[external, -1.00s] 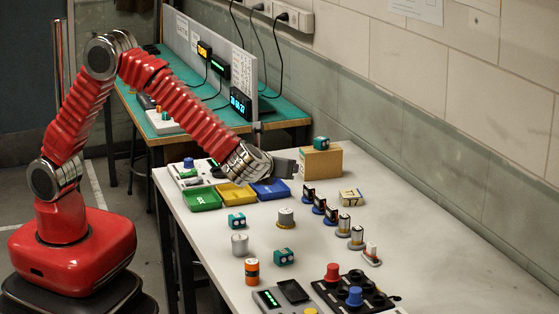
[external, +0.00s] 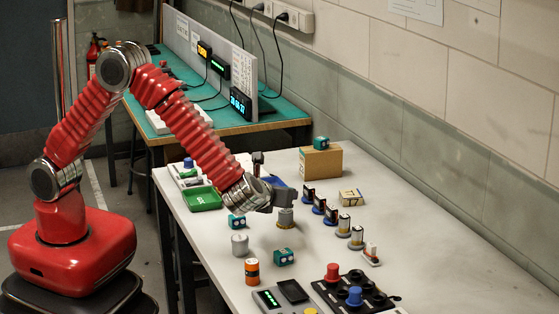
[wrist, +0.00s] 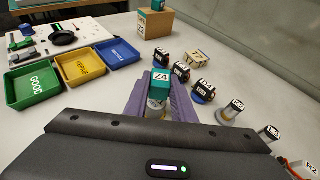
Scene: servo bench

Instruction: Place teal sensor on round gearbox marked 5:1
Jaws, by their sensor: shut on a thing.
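A teal sensor marked Z4 (wrist: 160,80) is between my gripper's fingers (wrist: 160,93) in the wrist view, and my gripper is shut on it. In the external view my gripper (external: 283,196) is low over a round silver unit with a yellowish base (external: 286,219), and the held sensor is hidden there. A silvery part shows between the fingers beside the sensor in the wrist view. I cannot tell whether the sensor touches the round unit, and no 5:1 marking is legible. Other teal blocks lie on the table, one at left (external: 236,221) and one nearer (external: 284,257).
A cardboard box (external: 321,162) with a teal block on top stands at the back. Green (wrist: 32,85), yellow (wrist: 80,67) and blue (wrist: 118,53) trays lie left. Several small labelled units stand at right. A plain silver cylinder (external: 240,245) and orange cylinder (external: 252,271) stand nearer.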

